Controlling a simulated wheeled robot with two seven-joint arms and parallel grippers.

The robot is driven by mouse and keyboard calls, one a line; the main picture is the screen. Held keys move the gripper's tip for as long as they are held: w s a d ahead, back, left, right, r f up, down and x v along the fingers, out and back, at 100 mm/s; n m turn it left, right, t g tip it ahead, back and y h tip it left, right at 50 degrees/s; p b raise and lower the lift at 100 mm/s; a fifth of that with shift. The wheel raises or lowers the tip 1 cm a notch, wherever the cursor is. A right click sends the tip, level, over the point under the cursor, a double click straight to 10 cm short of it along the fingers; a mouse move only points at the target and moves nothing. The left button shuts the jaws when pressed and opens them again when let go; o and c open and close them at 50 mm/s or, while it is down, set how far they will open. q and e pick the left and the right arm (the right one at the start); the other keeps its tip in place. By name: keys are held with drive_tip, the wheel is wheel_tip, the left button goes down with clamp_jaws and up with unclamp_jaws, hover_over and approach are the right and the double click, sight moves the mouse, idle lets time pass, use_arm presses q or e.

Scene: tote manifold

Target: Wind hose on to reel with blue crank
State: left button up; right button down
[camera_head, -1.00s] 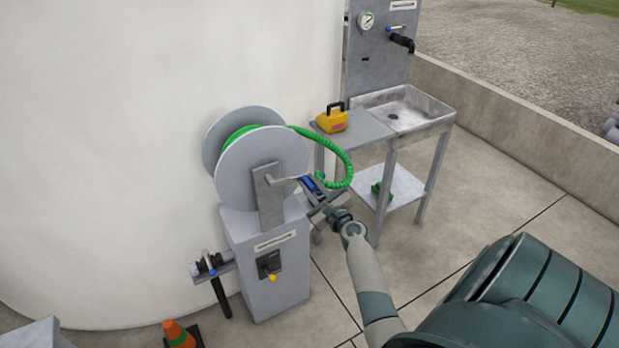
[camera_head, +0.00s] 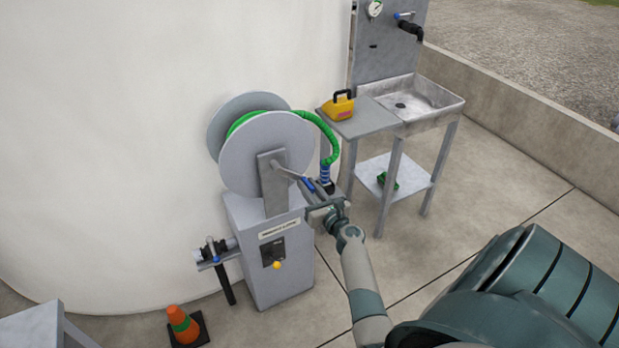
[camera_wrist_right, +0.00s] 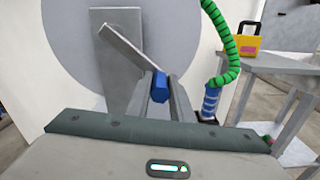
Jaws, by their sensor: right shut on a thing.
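The grey reel (camera_head: 266,155) stands on a grey cabinet, with green hose (camera_head: 320,124) wound between its discs. The hose's loose end hangs down on the right and ends in a blue fitting (camera_head: 325,173). The blue crank handle (camera_head: 308,184) sits at the end of a grey crank arm (camera_head: 288,173) that points right and slightly down from the hub. My right gripper (camera_head: 312,190) is shut on the blue crank handle. The right wrist view shows the handle (camera_wrist_right: 159,88) between the two fingers, with the blue hose fitting (camera_wrist_right: 211,100) to the right, apart from them. My left gripper is not in view.
A sink table (camera_head: 372,122) with a yellow case (camera_head: 340,105) stands to the right. The floor at right is clear.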

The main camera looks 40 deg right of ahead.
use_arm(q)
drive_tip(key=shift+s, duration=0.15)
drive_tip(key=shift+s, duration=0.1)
use_arm(e)
drive_tip(key=c, duration=1.6)
unclamp_jaws()
drive_tip(key=shift+o, duration=0.2)
drive_tip(key=shift+s, duration=0.15)
